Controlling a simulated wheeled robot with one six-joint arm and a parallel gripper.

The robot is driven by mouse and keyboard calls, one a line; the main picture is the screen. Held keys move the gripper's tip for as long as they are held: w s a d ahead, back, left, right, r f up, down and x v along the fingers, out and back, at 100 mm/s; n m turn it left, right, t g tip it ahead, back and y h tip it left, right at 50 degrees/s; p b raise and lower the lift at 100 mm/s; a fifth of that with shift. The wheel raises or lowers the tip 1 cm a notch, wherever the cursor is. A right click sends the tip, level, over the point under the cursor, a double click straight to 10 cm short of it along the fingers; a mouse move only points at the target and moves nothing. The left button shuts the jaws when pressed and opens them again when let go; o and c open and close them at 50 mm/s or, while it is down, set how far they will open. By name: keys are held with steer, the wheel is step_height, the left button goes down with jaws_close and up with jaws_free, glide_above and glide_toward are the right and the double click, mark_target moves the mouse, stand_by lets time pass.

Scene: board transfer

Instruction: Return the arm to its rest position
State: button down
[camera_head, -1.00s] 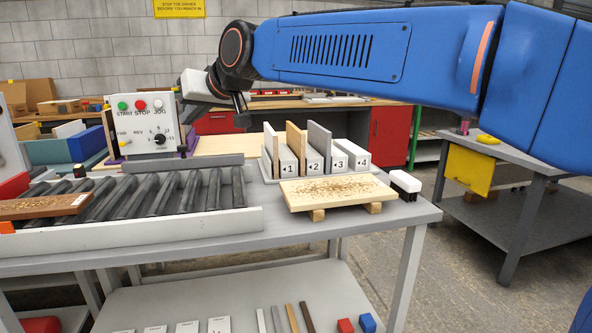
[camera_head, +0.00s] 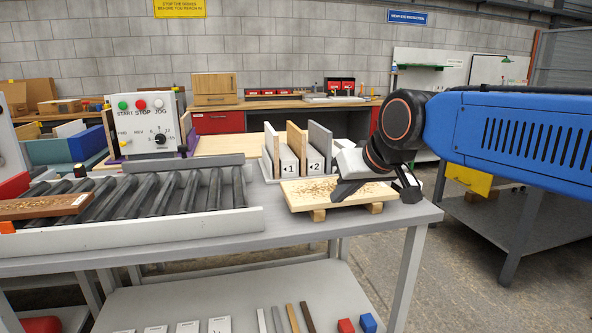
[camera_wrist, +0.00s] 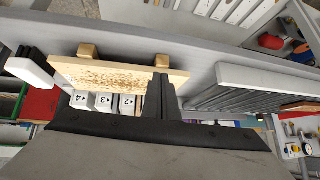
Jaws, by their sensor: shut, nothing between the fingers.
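My arm reaches in from the right in the head view. My gripper (camera_head: 338,195) is shut and empty. It appears in front of the right part of a pale board with brown chips (camera_head: 305,190), which lies across two small wooden blocks; I cannot tell its height above it. In the wrist view my closed fingers (camera_wrist: 162,88) overlap the right end of that board (camera_wrist: 105,75).
A roller conveyor (camera_head: 160,200) with a red-brown board (camera_head: 45,206) on its left stands left of the board. A control box (camera_head: 145,122) stands behind it. A dark side table (camera_head: 515,215) stands right, across open floor.

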steer(key=s+d+f+m+g+h, duration=0.2)
steer(key=s+d+f+m+h, duration=0.1)
steer(key=s+d+f, duration=1.6)
steer(key=shift+s+f+m+g+h, duration=0.3)
steer(key=shift+s+f+m+h, duration=0.1)
steer(key=shift+s+f, duration=0.6)
